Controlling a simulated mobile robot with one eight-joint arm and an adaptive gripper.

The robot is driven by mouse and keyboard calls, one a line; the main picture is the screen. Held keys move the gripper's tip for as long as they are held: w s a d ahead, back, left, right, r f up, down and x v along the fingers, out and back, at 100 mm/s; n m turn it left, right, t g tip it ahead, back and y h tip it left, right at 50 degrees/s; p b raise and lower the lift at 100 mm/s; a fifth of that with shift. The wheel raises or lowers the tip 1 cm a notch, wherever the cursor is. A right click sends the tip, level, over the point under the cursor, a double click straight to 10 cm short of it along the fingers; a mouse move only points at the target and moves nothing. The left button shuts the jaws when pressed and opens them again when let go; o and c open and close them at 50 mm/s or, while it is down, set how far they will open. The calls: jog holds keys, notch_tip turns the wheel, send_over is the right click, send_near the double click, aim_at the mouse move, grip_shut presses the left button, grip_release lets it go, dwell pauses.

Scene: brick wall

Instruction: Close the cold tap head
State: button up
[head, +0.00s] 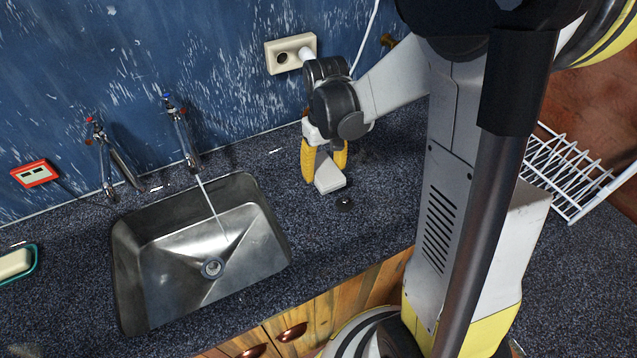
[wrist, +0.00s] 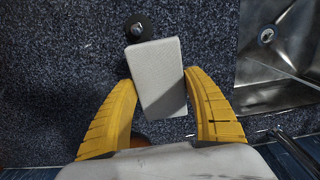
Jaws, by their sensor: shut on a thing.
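The cold tap (head: 180,130) stands on the wall behind the sink and has a blue-marked head (head: 169,101). A thin stream of water falls from its spout into the steel sink (head: 262,225). The sink also shows in the wrist view (wrist: 262,75). My gripper (head: 325,170) is over the counter to the right of the sink, apart from the tap. Its yellow fingers are shut on a white block (head: 329,181). In the wrist view the block (wrist: 157,75) sits between both fingers. The tap head is not visible in the wrist view.
A red-marked tap (head: 105,155) stands left of the cold tap. A small black round object (head: 344,204) lies on the counter near the block. A soap dish (head: 30,268) is at the far left. A white wire rack (head: 570,180) is at the right. A wall socket (head: 280,60) is behind my arm.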

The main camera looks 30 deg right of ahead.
jog(key=shift+w+a+f, duration=0.5)
jog(key=shift+w+f, duration=0.1)
jog(key=shift+w, duration=0.25)
jog(key=shift+w+f+b, duration=0.1)
jog(key=shift+f+b, duration=0.1)
jog(key=shift+b, duration=0.1)
notch_tip(320, 180, down, 4)
jog(key=shift+r+b, duration=0.1)
jog(key=shift+b, duration=0.8)
jog(key=shift+r, duration=0.1)
jog(key=o, duration=0.6)
jog(key=shift+f, duration=0.2)
jog(key=o, duration=0.4)
